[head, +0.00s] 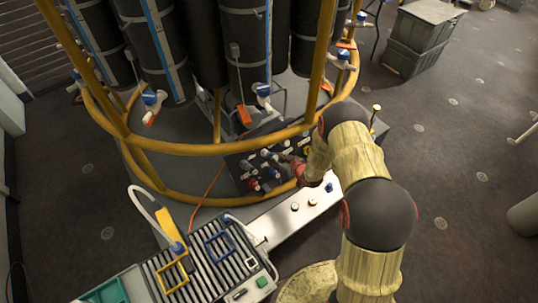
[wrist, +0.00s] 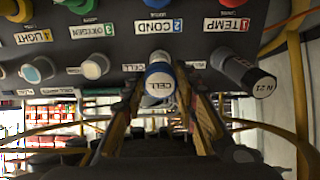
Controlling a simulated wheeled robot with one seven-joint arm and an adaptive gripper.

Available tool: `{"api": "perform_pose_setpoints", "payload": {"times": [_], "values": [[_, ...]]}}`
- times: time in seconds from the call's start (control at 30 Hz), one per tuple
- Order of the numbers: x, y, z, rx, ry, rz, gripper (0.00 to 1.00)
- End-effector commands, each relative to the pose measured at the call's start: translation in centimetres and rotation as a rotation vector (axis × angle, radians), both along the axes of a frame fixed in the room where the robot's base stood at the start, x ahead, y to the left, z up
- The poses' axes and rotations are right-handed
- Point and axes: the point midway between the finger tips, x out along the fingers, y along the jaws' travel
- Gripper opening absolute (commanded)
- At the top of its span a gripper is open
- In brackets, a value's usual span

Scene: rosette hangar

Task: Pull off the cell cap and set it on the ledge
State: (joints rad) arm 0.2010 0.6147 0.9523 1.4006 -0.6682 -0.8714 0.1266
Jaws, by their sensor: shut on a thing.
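The cell cap (wrist: 158,85), a white round-ended cap marked CELL with a blue band, is between the fingers of my gripper (wrist: 164,98) in the wrist view. My gripper is shut on it. It is in front of the dark panel (wrist: 115,52); I cannot tell whether it is still seated. In the head view my gripper (head: 298,168) is at the panel's right part, and the cap is hard to make out there. The ledge (head: 285,218) is the pale metal shelf below the panel, with a few small round pieces on it.
A yellow ring rail (head: 215,148) runs over the panel. A ribbed tray (head: 205,268) stands at the front left.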

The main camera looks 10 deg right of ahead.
Motion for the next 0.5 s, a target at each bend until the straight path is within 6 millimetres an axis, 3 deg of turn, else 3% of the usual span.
{"api": "perform_pose_setpoints", "payload": {"times": [0.5], "values": [[-1.5,-0.6,1.1,0.000,0.001,-0.001,0.00]]}}
